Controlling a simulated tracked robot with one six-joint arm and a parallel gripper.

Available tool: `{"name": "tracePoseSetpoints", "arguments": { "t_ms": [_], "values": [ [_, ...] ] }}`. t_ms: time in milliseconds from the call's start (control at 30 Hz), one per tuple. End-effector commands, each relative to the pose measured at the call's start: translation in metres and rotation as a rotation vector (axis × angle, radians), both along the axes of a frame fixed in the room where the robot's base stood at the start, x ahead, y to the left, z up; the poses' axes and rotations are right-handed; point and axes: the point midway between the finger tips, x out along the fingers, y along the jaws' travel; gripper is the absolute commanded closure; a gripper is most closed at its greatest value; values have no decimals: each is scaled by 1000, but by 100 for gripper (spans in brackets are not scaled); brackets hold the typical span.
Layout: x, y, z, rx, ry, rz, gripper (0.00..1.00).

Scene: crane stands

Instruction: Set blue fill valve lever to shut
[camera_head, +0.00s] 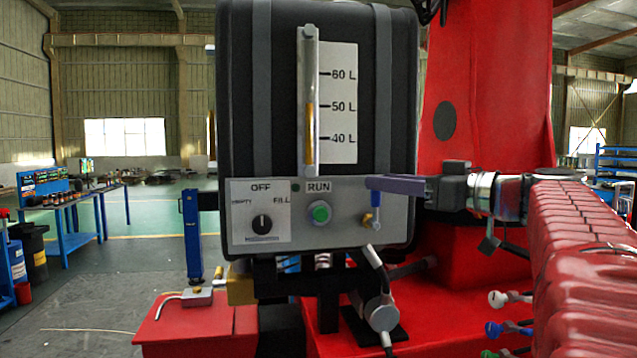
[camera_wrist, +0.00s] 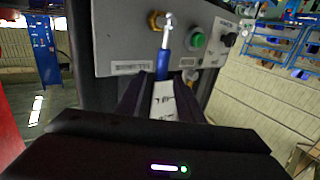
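The blue fill valve lever (camera_head: 376,198) is on the lower right of the grey panel, beside the brass valve fitting (camera_head: 367,218). In the head view its blue handle stands about upright above the fitting, its upper end partly hidden by my fingers. In the wrist view the blue lever (camera_wrist: 162,64) runs from a silver stem (camera_wrist: 167,32) toward my gripper. My gripper (camera_head: 380,184) reaches in from the right, with its fingertips at the lever's upper end. In the wrist view my gripper (camera_wrist: 160,82) has its fingers apart, one on each side of the lever's end, with gaps visible.
The panel holds a selector knob (camera_head: 262,222) pointing up at OFF and a green RUN button (camera_head: 320,212). Above it, a sight gauge (camera_head: 309,110) reads about 50 L on the black tank (camera_head: 270,90). A red column (camera_head: 490,80) stands behind my arm. A grey cylindrical fitting (camera_head: 380,312) sits below.

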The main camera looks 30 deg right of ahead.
Motion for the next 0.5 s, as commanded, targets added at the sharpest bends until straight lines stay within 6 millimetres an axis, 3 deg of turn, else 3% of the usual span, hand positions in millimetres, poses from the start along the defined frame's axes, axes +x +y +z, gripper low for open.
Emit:
{"name": "tracePoseSetpoints", "arguments": {
  "t_ms": [367, 500],
  "values": [
    [3, 1, 0, 0, 0, 0, 67],
    [3, 1, 0, 0, 0, 0, 76]
  ]
}}
